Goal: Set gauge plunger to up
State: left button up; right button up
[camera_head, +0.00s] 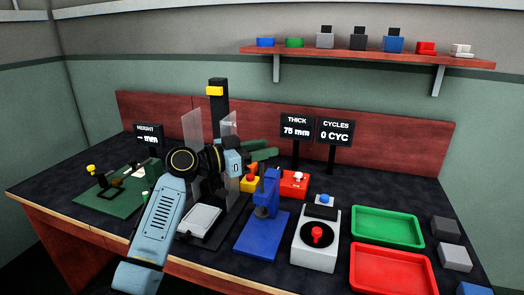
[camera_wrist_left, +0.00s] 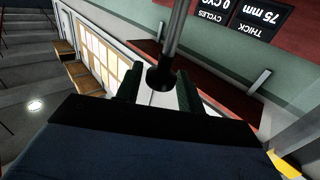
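A blue stand (camera_head: 258,228) with an upright post stands mid-table below the "THICK 75 mm" sign (camera_head: 295,130); it looks like the gauge. I cannot make out its plunger position. My left gripper (camera_head: 265,149) is level with the top of that post, fingers pointing right and spread apart. In the left wrist view, the open dark green fingers (camera_wrist_left: 157,92) lie on either side of a grey rod (camera_wrist_left: 174,30) with a black round end (camera_wrist_left: 161,79). No firm contact is visible, and I cannot tell whether the rod is the plunger. My right gripper is out of view.
Clear guard panels (camera_head: 193,135) and a black column with a yellow block (camera_head: 215,91) stand close to my left arm. A white unit with a red knob (camera_head: 317,235), a green tray (camera_head: 388,224) and a red tray (camera_head: 392,270) lie to the right.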

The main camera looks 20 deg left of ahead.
pick_arm(q)
jog(key=shift+o, duration=0.8)
jog(key=shift+f, duration=0.1)
jog(key=shift+s+a, duration=0.1)
jog(key=shift+a, duration=0.05)
jog(key=v, duration=1.3)
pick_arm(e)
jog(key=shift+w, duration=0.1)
pick_arm(q)
jog(key=shift+s, duration=0.1)
